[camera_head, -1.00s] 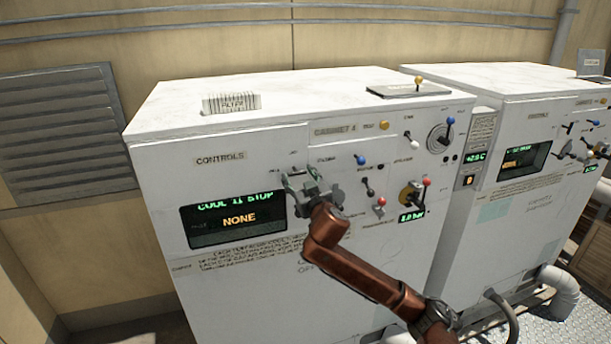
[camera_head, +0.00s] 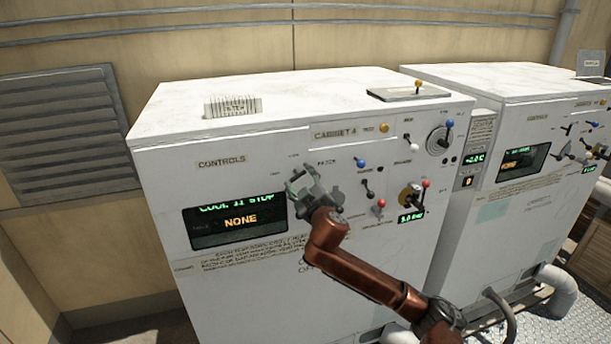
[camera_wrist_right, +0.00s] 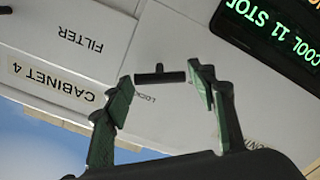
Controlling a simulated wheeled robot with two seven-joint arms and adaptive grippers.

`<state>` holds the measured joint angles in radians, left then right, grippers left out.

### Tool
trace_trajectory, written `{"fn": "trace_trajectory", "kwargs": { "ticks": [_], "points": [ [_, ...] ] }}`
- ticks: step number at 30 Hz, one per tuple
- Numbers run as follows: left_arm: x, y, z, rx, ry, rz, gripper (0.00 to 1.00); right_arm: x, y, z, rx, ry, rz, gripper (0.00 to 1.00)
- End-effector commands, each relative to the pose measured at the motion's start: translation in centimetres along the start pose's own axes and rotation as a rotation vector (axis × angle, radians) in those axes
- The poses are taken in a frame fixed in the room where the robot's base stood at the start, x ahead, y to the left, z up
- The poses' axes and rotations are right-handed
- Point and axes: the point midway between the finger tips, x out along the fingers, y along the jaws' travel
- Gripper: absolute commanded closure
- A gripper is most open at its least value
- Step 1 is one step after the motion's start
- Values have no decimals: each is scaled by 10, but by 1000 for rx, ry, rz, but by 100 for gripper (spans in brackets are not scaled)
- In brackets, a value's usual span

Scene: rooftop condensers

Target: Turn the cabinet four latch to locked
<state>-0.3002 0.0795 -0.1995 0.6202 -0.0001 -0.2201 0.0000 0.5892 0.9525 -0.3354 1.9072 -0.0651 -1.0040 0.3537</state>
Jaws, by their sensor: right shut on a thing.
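The cabinet four (camera_head: 215,140) is a white box with a "CABINET 4" label on its front. Its latch (camera_wrist_right: 160,75) is a small black bar handle, seen in the right wrist view beside a partly hidden label beginning "LOCK". My right gripper (camera_head: 300,180) is at the front panel, right of the "COOL 11 STOP / NONE" display (camera_head: 235,218). In the wrist view its green-padded fingers (camera_wrist_right: 160,82) are at both ends of the bar and shut on it. In the head view the gripper hides the latch. My left gripper is not in view.
Right of my gripper are blue, red and white-tipped levers and a round dial (camera_head: 438,140). A filter block (camera_head: 233,106) and a dark flat plate (camera_head: 408,92) lie on top. A second white cabinet (camera_head: 520,205) stands at the right.

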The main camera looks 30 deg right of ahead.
Motion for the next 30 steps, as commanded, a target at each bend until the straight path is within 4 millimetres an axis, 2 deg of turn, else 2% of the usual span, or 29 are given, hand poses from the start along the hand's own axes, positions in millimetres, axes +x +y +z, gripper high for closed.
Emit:
{"fn": "trace_trajectory", "kwargs": {
  "ticks": [1,21,30],
  "points": [
    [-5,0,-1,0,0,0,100,0,6,-3,-47,1,7,72],
    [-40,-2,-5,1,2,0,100,0,9,-8,-681,3,14,72],
    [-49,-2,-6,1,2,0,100,0,9,-10,-914,5,18,72]
  ]
}}
